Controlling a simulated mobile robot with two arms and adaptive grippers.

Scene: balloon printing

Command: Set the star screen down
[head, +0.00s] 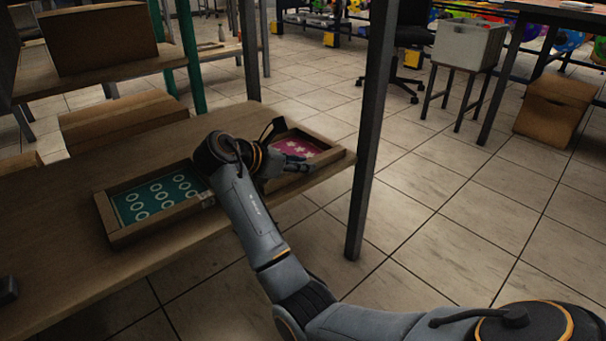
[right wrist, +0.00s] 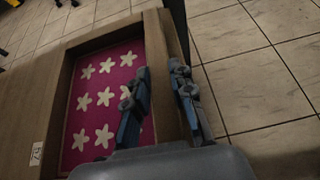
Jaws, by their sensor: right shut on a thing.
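The star screen (head: 304,146) is a wooden frame around a magenta panel with white stars. It lies flat at the right end of the wooden shelf, and I cannot tell whether it touches the board. My right gripper (head: 284,163) is at its near side, and the arm hides part of the screen. In the right wrist view, the star screen (right wrist: 100,84) fills the left half. My right gripper (right wrist: 160,104) has one finger on each side of its frame rail, shut on it.
A teal screen (head: 158,197) with white rings lies left of the arm on the shelf (head: 60,220). A dark post (head: 370,130) stands just right of the star screen. A cardboard box (head: 100,38) sits on another shelf behind.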

